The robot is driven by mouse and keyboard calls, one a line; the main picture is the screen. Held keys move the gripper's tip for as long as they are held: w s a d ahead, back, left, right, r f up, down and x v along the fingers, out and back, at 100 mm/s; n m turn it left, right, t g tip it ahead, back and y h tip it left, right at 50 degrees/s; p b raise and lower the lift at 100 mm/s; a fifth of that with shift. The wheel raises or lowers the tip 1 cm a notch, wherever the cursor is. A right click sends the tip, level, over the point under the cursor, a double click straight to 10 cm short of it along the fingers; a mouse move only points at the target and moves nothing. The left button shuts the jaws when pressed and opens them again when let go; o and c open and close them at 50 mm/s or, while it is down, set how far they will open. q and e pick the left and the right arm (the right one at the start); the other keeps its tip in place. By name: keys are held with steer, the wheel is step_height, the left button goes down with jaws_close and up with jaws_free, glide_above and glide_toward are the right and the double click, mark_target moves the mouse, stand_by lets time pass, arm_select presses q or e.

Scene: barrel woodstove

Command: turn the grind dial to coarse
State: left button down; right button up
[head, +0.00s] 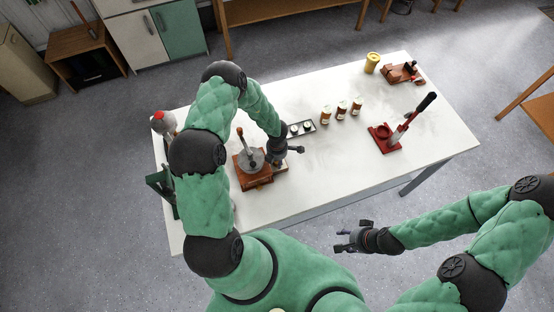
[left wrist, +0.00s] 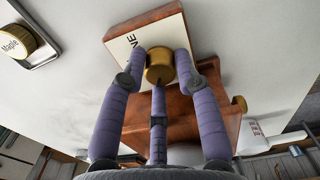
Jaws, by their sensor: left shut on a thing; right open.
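The grinder (head: 251,182) is a reddish wooden box with a grey domed top and a crank, standing on the white table. In the left wrist view, its brass grind dial (left wrist: 160,72) sits on the box beside a cream label plate (left wrist: 125,46). Part of a word ending in "NE" shows there; the rest is hidden. My left gripper (head: 284,157) is at the grinder's right side, its purple fingers closed around the dial. The dial's pointer setting cannot be made out. My right gripper (head: 354,237) is open and empty, off the table's front edge.
A red press (head: 385,139) with a raised lever and a yellow canister (head: 372,63) are further right. The front right tabletop is clear.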

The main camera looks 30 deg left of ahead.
stand_by(0.5)
arm_select(q)
steer(key=c, duration=1.2)
jaws_free()
